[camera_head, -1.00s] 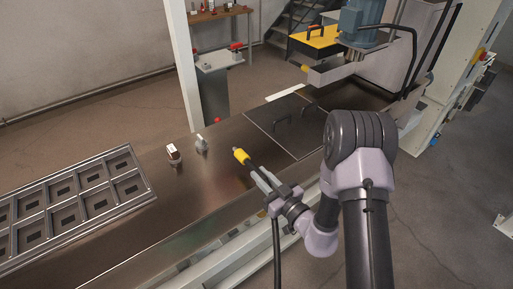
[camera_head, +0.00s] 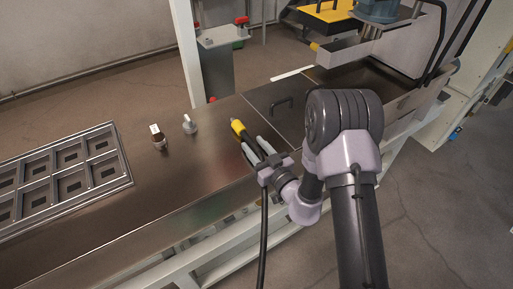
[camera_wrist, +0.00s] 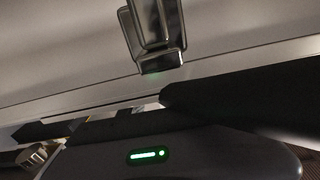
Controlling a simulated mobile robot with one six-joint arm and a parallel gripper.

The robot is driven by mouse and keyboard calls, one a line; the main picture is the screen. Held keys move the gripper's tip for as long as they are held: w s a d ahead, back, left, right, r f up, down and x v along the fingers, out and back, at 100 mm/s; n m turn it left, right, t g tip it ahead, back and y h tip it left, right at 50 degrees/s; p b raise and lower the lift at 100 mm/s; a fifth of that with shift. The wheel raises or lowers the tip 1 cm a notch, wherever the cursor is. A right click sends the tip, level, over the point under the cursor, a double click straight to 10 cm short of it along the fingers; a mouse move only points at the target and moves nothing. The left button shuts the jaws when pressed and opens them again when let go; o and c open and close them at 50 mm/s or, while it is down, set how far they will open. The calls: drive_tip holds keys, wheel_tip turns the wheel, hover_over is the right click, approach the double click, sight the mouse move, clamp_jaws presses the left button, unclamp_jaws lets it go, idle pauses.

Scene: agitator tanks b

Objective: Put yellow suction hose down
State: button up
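The suction hose (camera_head: 238,127) has a yellow tip and a black body, and lies low over the steel table top, its tip pointing away to the upper left. My gripper (camera_head: 256,148) is around the hose just behind the yellow tip. Its two pale fingers stand apart, one on each side of the hose, with a gap visible. The black hose trails down past my wrist and off the table's front edge. I cannot tell whether the hose rests fully on the table. The wrist view is dark and does not show the yellow tip.
A tray with compartments (camera_head: 118,179) lies far left. A hatch with a handle (camera_head: 290,117) lies right behind. The table between is clear.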

drive_tip(key=shift+d, duration=0.2)
drive_tip(key=v, duration=1.2)
drive_tip(key=s+a+r+n+g+y+b, duration=0.35)
drive_tip(key=a+r+n+y, duration=0.2)
drive_tip(key=n, duration=0.35)
drive_tip(key=s+a+r+n+g+b, duration=0.25)
drive_tip(key=s+n+g, duration=0.4)
drive_tip(key=n, duration=0.55)
drive_tip(key=s+a+r+n+g+b, duration=0.1)
drive_tip(key=s+a+n+g, duration=0.5)
drive_tip(key=n, duration=0.5)
drive_tip(key=s+d+f+n+h+b, duration=0.4)
drive_tip(key=s+d+f+n+h, duration=0.35)
drive_tip(key=n, duration=0.95)
drive_tip(key=w+d+r+n+t+h+b, duration=0.1)
drive_tip(key=d+r+n+t+h, duration=0.1)
drive_tip(key=d+n, duration=0.4)
drive_tip(key=w+d+r+n+t+h+b, duration=0.1)
drive_tip(key=d+n+t+h, duration=0.3)
drive_tip(key=d+n, duration=0.2)
drive_tip(key=shift+w+r+t, duration=0.2)
drive_tip(key=shift+r+t, duration=0.15)
drive_tip(key=shift+t, duration=0.05)
